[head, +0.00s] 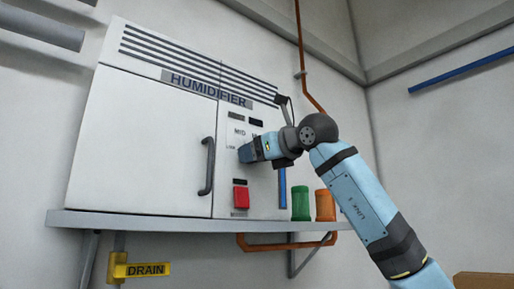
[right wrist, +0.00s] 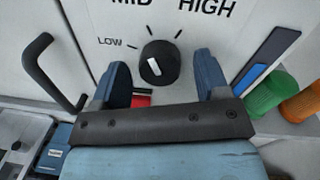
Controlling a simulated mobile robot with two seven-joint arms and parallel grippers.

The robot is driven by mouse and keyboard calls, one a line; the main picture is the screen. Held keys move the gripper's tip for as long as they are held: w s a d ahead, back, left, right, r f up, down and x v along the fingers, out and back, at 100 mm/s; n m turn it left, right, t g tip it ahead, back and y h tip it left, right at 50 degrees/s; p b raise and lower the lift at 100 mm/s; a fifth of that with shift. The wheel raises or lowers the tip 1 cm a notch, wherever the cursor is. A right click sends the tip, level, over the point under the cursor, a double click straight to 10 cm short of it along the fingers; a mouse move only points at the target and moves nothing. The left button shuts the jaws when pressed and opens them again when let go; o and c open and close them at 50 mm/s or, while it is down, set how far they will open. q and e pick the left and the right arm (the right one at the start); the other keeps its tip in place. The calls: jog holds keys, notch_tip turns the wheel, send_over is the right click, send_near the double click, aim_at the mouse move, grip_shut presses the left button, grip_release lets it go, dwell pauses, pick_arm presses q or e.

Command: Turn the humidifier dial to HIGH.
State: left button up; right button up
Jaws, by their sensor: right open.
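The humidifier (head: 150,140) is a large white cabinet on a shelf. Its black round dial (right wrist: 158,64) shows in the right wrist view, with a white mark tilted to the upper left, toward the LOW side. LOW is printed left of the dial, MID above it and HIGH at its upper right. My right gripper (head: 245,152) is at the control panel and hides the dial in the head view. In the right wrist view its blue fingers (right wrist: 161,68) are open, one on each side of the dial, with visible gaps. My left gripper is not in view.
A red button (head: 241,197) sits below the dial. A black door handle (head: 207,166) is to its left, a blue strip (head: 282,188) to its right. Green (head: 300,203) and orange (head: 325,205) canisters stand on the shelf (head: 130,221). A yellow DRAIN tag (head: 143,270) hangs below.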

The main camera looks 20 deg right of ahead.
jog(key=shift+w+a, duration=0.1)
jog(key=shift+w, duration=0.2)
jog(key=c, duration=0.9)
jog(key=shift+s+m+t+b, duration=0.1)
jog(key=shift+m+t+b, duration=0.4)
jog(key=shift+m+b, duration=4.05)
jog(key=shift+m+p, duration=0.55)
jog(key=shift+m, duration=0.1)
